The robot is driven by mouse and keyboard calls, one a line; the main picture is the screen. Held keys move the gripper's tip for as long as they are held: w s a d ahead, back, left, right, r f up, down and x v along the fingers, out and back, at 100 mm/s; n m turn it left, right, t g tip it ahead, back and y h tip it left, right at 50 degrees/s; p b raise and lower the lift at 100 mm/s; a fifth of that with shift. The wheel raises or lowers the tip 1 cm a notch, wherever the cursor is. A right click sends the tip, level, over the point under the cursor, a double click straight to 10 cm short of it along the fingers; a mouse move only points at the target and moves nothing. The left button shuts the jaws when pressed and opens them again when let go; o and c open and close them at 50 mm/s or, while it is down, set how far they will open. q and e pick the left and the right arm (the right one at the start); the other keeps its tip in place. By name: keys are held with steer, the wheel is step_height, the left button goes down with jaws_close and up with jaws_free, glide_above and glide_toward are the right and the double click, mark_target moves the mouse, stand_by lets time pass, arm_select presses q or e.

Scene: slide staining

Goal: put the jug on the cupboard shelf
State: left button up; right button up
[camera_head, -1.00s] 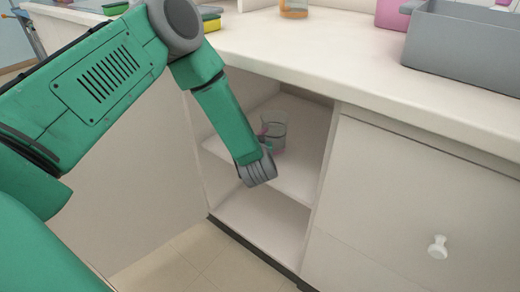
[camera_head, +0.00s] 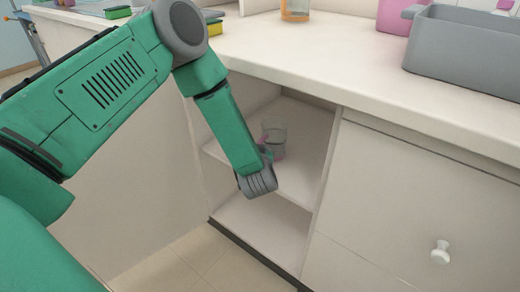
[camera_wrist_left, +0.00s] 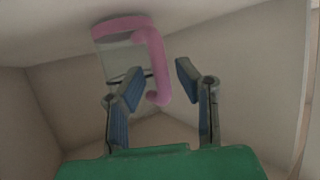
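The jug (camera_head: 275,141) is clear with pink parts and stands upright on the cupboard shelf (camera_head: 298,178) in the head view. In the left wrist view the jug (camera_wrist_left: 118,58) appears at the top, with its pink handle (camera_wrist_left: 153,62) toward the fingers. My left gripper (camera_wrist_left: 157,88) is open, its two blue-padded fingers apart near the handle's free end, with a clear gap on the right side. In the head view my left gripper (camera_head: 268,152) is in front of the jug and partly hides it. My right gripper is in neither view.
The cupboard is open, with a lower compartment (camera_head: 262,225) beneath the shelf. A drawer front with a white knob (camera_head: 440,252) is to the right. The countertop (camera_head: 330,55) overhangs above and holds a grey bin (camera_head: 465,50) and an orange-filled beaker (camera_head: 295,10).

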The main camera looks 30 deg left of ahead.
arm_select(q)
steer(key=p+v, duration=0.3)
steer(key=v, duration=0.7)
steer(key=s+d+f+m+g+h, duration=0.2)
steer(key=s+f+h, duration=0.1)
steer(key=s+f, duration=0.25)
steer(key=s+d+f+m+g+h, duration=0.2)
steer(key=s+d+f+h, duration=0.15)
steer(key=s, duration=0.25)
steer(key=s+a+f+m+g, duration=0.1)
steer(key=s+f+g, duration=0.1)
steer(key=s, duration=0.7)
steer(key=s+a+f+m+g, duration=0.1)
steer(key=s+g, duration=0.3)
steer(key=s, duration=0.5)
steer(key=shift+s+a+f+m+g+h, duration=0.15)
steer(key=shift+s+f+m+g+h, duration=0.25)
steer(key=shift+m, duration=0.1)
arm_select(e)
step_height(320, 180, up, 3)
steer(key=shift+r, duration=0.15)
arm_select(q)
steer(key=shift+w, duration=0.1)
